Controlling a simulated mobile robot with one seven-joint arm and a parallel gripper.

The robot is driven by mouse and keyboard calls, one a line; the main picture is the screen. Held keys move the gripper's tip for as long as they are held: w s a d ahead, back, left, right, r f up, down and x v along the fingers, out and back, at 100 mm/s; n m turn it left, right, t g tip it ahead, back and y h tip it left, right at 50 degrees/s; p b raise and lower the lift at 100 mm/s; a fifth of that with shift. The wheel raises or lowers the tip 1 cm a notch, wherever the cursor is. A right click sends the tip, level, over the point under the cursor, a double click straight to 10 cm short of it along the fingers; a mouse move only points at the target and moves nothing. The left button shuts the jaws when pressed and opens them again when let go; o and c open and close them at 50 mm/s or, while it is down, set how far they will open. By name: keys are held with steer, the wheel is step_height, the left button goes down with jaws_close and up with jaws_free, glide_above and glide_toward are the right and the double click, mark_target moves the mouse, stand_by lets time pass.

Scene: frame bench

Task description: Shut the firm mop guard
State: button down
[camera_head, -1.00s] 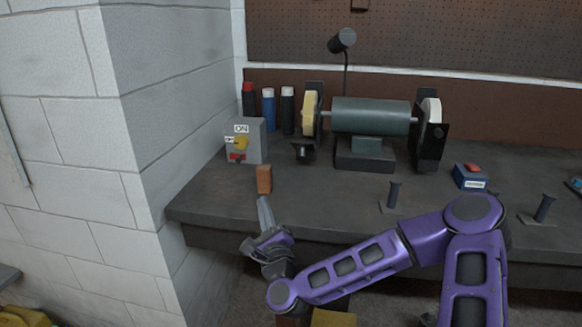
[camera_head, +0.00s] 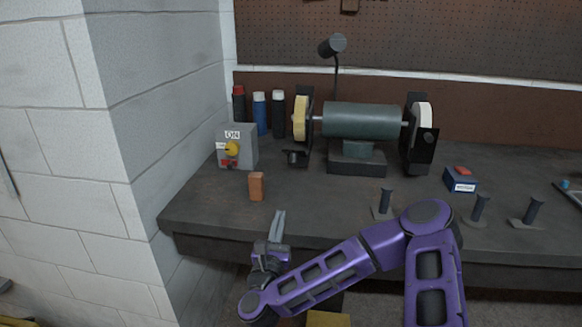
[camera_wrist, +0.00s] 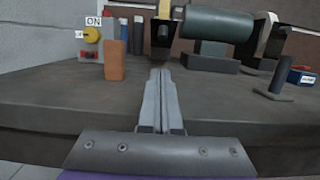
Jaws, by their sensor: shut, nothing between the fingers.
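A bench buffing machine with a green motor (camera_head: 362,121) stands at the back of the bench. A yellow mop wheel (camera_head: 301,119) is on its left end and a white one (camera_head: 422,117) on its right. Black guard parts stand behind and below the yellow wheel (camera_head: 296,159); a black guard (camera_head: 417,151) is around the white wheel's lower front. I cannot tell which mop is the firm one. My gripper (camera_head: 279,213) is shut and empty at the bench's front edge, pointing towards the yellow wheel's side; in the wrist view its fingers (camera_wrist: 160,72) are together.
A brown block (camera_head: 256,186) stands left of my gripper, before a grey switch box (camera_head: 237,147) with a yellow knob. Several bottles (camera_head: 259,113) stand behind. A lamp (camera_head: 332,45) rises behind the motor. Dark pegs (camera_head: 383,203) and a blue box (camera_head: 461,180) are to the right.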

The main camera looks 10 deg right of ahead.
steer(key=p, duration=0.1)
glide_toward(295, 158)
steer(key=w, duration=0.2)
steer(key=w+d, duration=0.1)
steer(key=w, duration=0.1)
steer(key=w+f, duration=0.1)
steer(key=w, duration=0.1)
steer(key=shift+w+d+f, duration=0.1)
steer(key=shift+w+d, duration=0.15)
steer(key=shift+w, duration=0.05)
